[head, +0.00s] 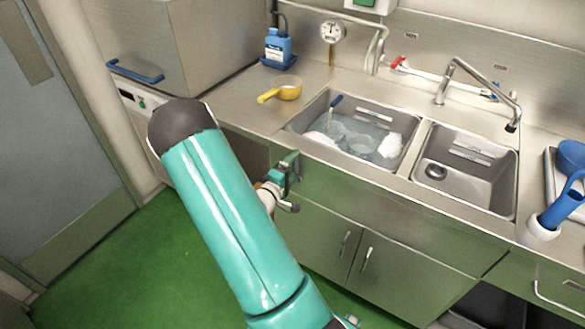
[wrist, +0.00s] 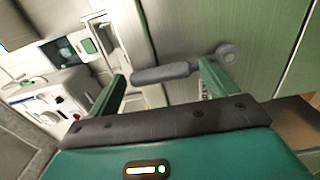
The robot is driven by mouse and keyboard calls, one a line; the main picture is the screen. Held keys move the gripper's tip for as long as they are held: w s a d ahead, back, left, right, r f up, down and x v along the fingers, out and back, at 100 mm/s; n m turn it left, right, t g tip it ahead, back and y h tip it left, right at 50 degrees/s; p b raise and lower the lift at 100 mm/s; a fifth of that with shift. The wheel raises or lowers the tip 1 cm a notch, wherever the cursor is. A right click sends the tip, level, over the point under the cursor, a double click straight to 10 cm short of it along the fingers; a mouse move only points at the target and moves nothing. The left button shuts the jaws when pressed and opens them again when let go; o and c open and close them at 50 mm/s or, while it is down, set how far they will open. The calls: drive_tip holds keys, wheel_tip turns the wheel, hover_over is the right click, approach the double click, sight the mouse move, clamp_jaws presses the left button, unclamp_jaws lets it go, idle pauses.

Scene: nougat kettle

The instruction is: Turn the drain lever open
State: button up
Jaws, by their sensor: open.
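The drain lever (wrist: 162,73) shows in the wrist view as a grey rounded grip on a short arm, running to a round pivot (wrist: 227,52) on the green-grey cabinet front. My gripper (wrist: 160,70) is open, its two green fingers spread on either side of the grip's line. The grip lies across the gap near the fingertips, and I cannot tell whether they touch it. In the head view, my gripper (head: 287,174) is at the cabinet front below the left sink basin. A grey rounded end just below it looks like the lever; my arm hides part of this area.
The left basin (head: 309,107) holds cloudy water and white matter. The right basin (head: 508,190) looks empty. Cabinet doors (head: 385,283) are below. Green floor (head: 120,270) is clear at left.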

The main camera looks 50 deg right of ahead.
drive_tip(key=shift+a, duration=0.1)
drive_tip(key=s+a, duration=0.1)
drive_tip(key=a, duration=1.2)
drive_tip(key=shift+s+a, duration=0.15)
drive_tip(key=shift+a, duration=0.15)
